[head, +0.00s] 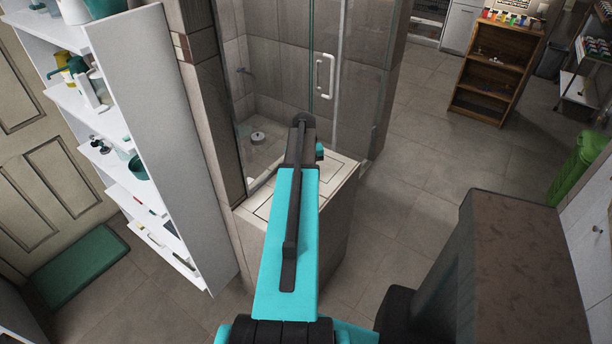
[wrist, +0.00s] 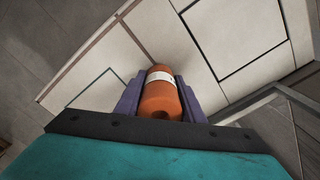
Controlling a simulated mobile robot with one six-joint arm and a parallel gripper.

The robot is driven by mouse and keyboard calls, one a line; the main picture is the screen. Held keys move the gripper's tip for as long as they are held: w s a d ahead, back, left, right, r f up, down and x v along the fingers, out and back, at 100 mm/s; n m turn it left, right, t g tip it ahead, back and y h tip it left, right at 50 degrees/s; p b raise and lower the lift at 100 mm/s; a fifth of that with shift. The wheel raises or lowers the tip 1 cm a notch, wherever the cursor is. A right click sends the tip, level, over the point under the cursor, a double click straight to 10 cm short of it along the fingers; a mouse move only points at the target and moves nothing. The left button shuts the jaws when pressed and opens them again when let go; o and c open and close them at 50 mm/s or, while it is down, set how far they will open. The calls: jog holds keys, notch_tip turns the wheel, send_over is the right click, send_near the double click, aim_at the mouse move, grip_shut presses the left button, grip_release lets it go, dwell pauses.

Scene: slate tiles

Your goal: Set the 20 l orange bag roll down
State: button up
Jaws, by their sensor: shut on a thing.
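The orange bag roll (wrist: 160,97) has a white label band and shows in the wrist view, lying between the two purple fingers of my gripper (wrist: 160,92). My gripper is shut on it. Beyond the roll is a pale ledge top (wrist: 110,55) with dark outlined rectangles. I cannot tell whether the roll touches the ledge or hangs above it. In the head view my arm reaches over the same ledge (head: 262,210) beside the glass shower; the roll and the fingers are hidden behind my arm there.
A glass shower door with a white handle (head: 325,77) stands right behind the ledge. A white shelf unit (head: 165,190) with bottles and cups is at the left. A brown-topped counter (head: 525,265) is at the lower right. Tiled floor (head: 410,150) is open between.

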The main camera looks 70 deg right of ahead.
jog(key=shift+r, duration=0.2)
jog(key=shift+r+b, duration=0.7)
jog(key=shift+r, duration=0.5)
jog(key=shift+a+r, duration=0.15)
jog(key=shift+r, duration=0.2)
jog(key=w+a+b, duration=0.1)
jog(key=a, duration=0.4)
jog(key=w+a+r+b, duration=0.1)
jog(key=w+a, duration=0.1)
jog(key=a, duration=0.3)
jog(key=w+a+b, duration=0.1)
jog(key=a+b, duration=0.1)
jog(key=a, duration=0.3)
jog(key=shift+w+r, duration=0.15)
jog(key=shift+r, duration=0.1)
jog(key=shift+w, duration=0.1)
